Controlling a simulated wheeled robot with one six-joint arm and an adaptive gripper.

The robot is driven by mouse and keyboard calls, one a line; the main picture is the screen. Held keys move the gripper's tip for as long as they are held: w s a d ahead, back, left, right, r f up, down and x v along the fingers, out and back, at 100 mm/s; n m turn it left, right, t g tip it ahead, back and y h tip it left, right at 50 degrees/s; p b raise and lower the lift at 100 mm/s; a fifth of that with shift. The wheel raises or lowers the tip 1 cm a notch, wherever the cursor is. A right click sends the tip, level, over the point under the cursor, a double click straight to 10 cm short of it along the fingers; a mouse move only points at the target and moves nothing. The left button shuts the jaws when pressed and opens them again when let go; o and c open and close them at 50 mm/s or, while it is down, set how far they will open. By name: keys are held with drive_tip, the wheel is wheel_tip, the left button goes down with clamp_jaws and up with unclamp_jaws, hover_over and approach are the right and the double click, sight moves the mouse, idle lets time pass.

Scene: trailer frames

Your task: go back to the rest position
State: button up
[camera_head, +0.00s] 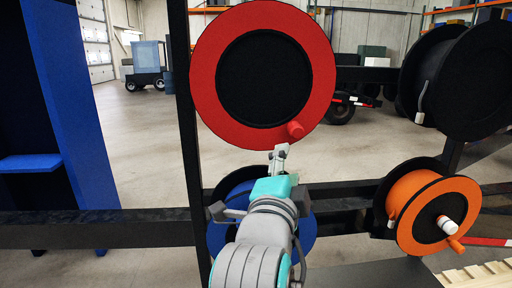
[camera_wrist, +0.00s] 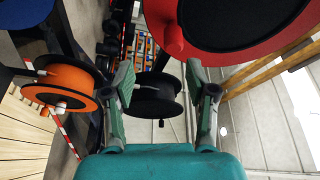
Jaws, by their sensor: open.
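My gripper (camera_wrist: 158,85) is open, with its two fingers apart and nothing between them in the wrist view. In the head view my gripper (camera_head: 279,158) is just below the red reel (camera_head: 213,75), near its small red handle (camera_head: 296,130). I cannot tell whether it touches the handle. In the wrist view the red reel (camera_wrist: 290,42) is at the upper right, and its handle (camera_wrist: 173,42) is above the gap between the fingers. My arm hides part of a blue reel (camera_head: 305,236) behind it.
An orange reel (camera_head: 408,215) and a black reel (camera_head: 478,80) hang on the right of a black frame (camera_head: 186,110). A blue cabinet (camera_head: 80,100) stands on the left. A cart (camera_head: 146,62) stands far back. The floor (camera_head: 135,150) between is clear.

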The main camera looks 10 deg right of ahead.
drive_tip(key=s+d+f+n+y, duration=0.1)
drive_tip(key=s+f+n+y, duration=0.15)
drive_tip(key=f+n, duration=0.7)
drive_tip(key=s+d+f+n+y, duration=0.2)
drive_tip(key=f+y, duration=0.1)
drive_tip(key=f, duration=1.3)
drive_tip(key=s+d+f+n+g+y, duration=0.15)
drive_tip(key=s+f+n, duration=0.35)
drive_tip(key=s+f, duration=0.75)
drive_tip(key=s+d+f+n+g, duration=0.1)
drive_tip(key=s+d+f, duration=0.1)
drive_tip(key=s, duration=1.1)
drive_tip(key=s+d+f+n, duration=0.1)
drive_tip(key=s+d+f, duration=0.1)
drive_tip(key=s, duration=1)
drive_tip(key=shift+s+g, duration=0.35)
